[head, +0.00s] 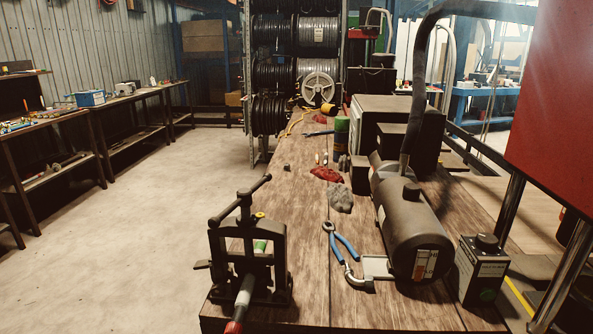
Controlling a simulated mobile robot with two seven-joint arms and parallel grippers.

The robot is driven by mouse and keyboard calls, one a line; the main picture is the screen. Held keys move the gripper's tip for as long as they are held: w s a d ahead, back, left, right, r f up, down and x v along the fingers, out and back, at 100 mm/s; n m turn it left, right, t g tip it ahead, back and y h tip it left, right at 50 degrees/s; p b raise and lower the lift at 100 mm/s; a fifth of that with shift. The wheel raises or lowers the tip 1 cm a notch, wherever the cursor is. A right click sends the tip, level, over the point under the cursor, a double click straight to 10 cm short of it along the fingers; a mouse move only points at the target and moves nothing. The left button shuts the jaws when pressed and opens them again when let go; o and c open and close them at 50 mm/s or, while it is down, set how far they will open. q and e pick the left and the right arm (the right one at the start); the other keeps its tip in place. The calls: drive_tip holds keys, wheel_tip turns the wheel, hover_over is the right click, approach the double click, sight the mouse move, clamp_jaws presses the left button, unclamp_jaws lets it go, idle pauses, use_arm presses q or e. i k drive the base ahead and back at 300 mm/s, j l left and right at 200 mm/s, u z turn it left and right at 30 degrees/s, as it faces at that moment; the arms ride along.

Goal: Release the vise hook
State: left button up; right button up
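A dark vise (278,250) stands upright on the near left corner of the wooden bench. It has a frame, a screw on top and a slanted T-handle (258,186). A pipe or hose (244,292) passes through its opening, with a grey section, a red near end and a green part inside the frame. A small dark tab (202,265) sticks out at the vise's left side; I cannot tell whether it is the hook. A small yellow spot shows near the top of the frame. Neither of my grippers is in view.
On the wooden bench (305,215), blue-handled pliers (345,245) lie right of the vise. A dark cylindrical machine (410,225) and a small control box (482,270) stand further right. Red and grey rags lie behind. The floor left of the bench is clear.

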sight(206, 263)
drive_tip(key=j+z, duration=0.15)
drive_tip(key=j, duration=0.35)
drive_tip(key=k+j+z, duration=0.15)
drive_tip(key=j, duration=0.3)
drive_tip(key=j+z, duration=0.1)
drive_tip(key=j, duration=0.4)
drive_tip(key=k+j+z, duration=0.15)
drive_tip(key=j, duration=0.3)
drive_tip(key=i, duration=0.05)
